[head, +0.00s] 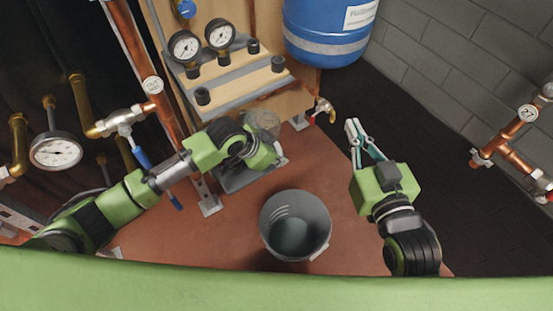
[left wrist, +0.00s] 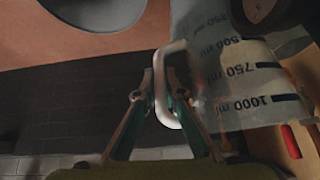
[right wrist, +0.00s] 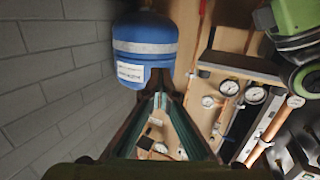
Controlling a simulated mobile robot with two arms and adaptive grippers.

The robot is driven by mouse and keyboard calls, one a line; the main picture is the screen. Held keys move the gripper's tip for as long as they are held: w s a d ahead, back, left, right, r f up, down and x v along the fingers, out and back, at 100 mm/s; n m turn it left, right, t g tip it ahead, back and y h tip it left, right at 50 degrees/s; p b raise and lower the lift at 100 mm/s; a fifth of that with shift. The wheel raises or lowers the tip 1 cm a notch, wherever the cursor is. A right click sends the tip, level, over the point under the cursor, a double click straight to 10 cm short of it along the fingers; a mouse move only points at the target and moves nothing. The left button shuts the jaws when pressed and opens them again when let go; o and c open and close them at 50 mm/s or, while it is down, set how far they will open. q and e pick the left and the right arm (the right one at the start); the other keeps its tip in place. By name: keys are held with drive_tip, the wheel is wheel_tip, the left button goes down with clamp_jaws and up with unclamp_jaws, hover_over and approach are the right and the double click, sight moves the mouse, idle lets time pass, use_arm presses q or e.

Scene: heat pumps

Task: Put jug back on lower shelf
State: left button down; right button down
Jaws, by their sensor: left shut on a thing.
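The clear measuring jug (head: 263,122) shows partly behind my left gripper (head: 262,160) in the head view. In the left wrist view the jug (left wrist: 240,85) has black volume marks, and its white handle (left wrist: 160,85) is between my left fingers. The left gripper (left wrist: 165,85) is shut on this handle. The jug is just above or at the grey lower shelf (head: 238,180); I cannot tell whether it touches it. My right gripper (head: 352,124) is empty, its fingertips together, out over the floor to the right.
A grey bucket (head: 295,225) stands on the floor in front. A blue tank (head: 325,30) hangs at the back. Copper pipes (head: 130,45) run at left, and another pipe (head: 505,140) at right.

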use_arm(q)
drive_tip(key=shift+w+a+f+b, duration=0.3)
drive_tip(key=shift+f+b, duration=0.2)
drive_tip(key=shift+b, duration=0.4)
use_arm(e)
wheel_tip(320, 180, up, 11)
drive_tip(key=a+t+y, duration=0.1)
drive_tip(key=t+y, duration=0.1)
drive_tip(key=t, duration=0.3)
drive_tip(key=shift+s+a+t, duration=0.35)
drive_tip(key=shift+t, duration=0.05)
use_arm(q)
drive_tip(key=shift+f, duration=0.15)
drive_tip(key=c, duration=2.1)
unclamp_jaws()
drive_tip(key=shift+c, duration=0.2)
use_arm(e)
drive_tip(key=shift+f, duration=0.1)
